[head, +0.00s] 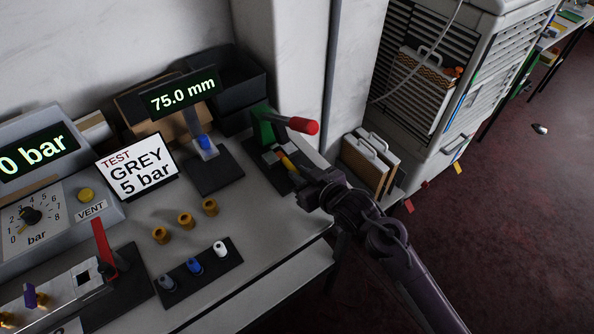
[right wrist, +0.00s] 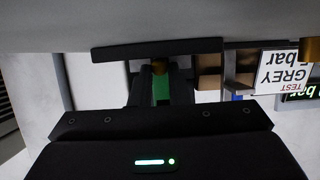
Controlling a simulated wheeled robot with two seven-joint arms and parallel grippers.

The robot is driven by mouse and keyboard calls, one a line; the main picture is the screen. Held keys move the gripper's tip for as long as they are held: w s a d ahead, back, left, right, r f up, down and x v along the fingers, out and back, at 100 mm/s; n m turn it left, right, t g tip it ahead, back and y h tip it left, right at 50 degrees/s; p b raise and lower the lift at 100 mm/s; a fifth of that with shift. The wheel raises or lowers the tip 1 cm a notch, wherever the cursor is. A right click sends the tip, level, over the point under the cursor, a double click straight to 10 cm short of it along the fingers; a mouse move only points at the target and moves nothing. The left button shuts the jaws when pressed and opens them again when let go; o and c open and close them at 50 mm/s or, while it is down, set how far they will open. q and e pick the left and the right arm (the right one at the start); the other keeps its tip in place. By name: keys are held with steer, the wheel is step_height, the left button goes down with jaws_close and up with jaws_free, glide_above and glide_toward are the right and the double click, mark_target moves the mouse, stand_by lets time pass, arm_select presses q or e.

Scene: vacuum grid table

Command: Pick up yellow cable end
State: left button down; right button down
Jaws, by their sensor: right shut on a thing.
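The yellow cable end (head: 286,160) shows as a short yellow-orange piece beside the green device with the red-handled lever (head: 300,125). My right gripper (head: 297,170) comes in from the lower right, over the right part of the bench, and is shut on the yellow cable end. The gripper partly hides it. I cannot tell whether the cable end touches the device. My left gripper is out of view.
The bench (head: 260,235) carries a 75.0 mm display (head: 182,94), a TEST GREY 5 bar sign (head: 137,170), several brass fittings (head: 186,220) and a dark strip (head: 195,268) with grey, blue and white plugs. A wall column stands behind the lever. Open floor lies at right.

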steer(key=shift+s+r, duration=0.1)
steer(key=shift+r, duration=0.1)
step_height(320, 180, up, 7)
steer(key=shift+f+b, duration=0.15)
steer(key=shift+b, duration=0.4)
steer(key=s+d+b, duration=0.2)
steer(key=s+d, duration=0.9)
steer(key=s, duration=0.5)
steer(key=shift+d, duration=0.35)
steer(key=shift+w+f, duration=0.1)
